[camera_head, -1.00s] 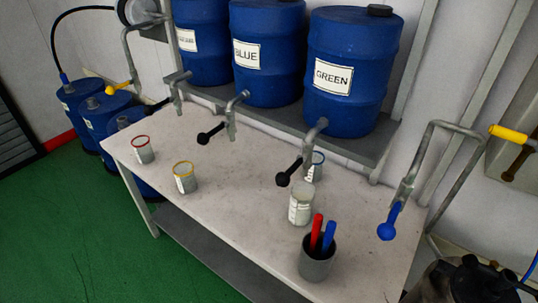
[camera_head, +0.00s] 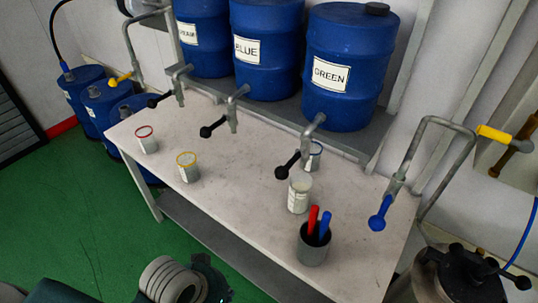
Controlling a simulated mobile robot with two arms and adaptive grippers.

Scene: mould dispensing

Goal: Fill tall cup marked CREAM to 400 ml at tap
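A tall pale cup (camera_head: 300,195) stands upright on the bench in front of the green drum's tap. Its label is too small to read, so I cannot tell whether it says CREAM. The leftmost drum (camera_head: 203,38) has a partly cut label ending in "EAM". Its tap (camera_head: 178,85) hangs over the bench's back edge with a black handle, and no cup stands under it. My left gripper (camera_head: 205,278) is at the bottom edge, low in front of the bench and far from the cup. Its fingers are not clear. My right gripper is out of view.
Red-rimmed (camera_head: 147,139) and yellow-rimmed (camera_head: 188,168) cups stand on the bench's left. A blue-rimmed cup (camera_head: 313,156) is partly hidden behind the green tap. A grey pot (camera_head: 313,245) holds red and blue sticks. A blue-handled tap (camera_head: 380,212) is at right. The bench's middle is clear.

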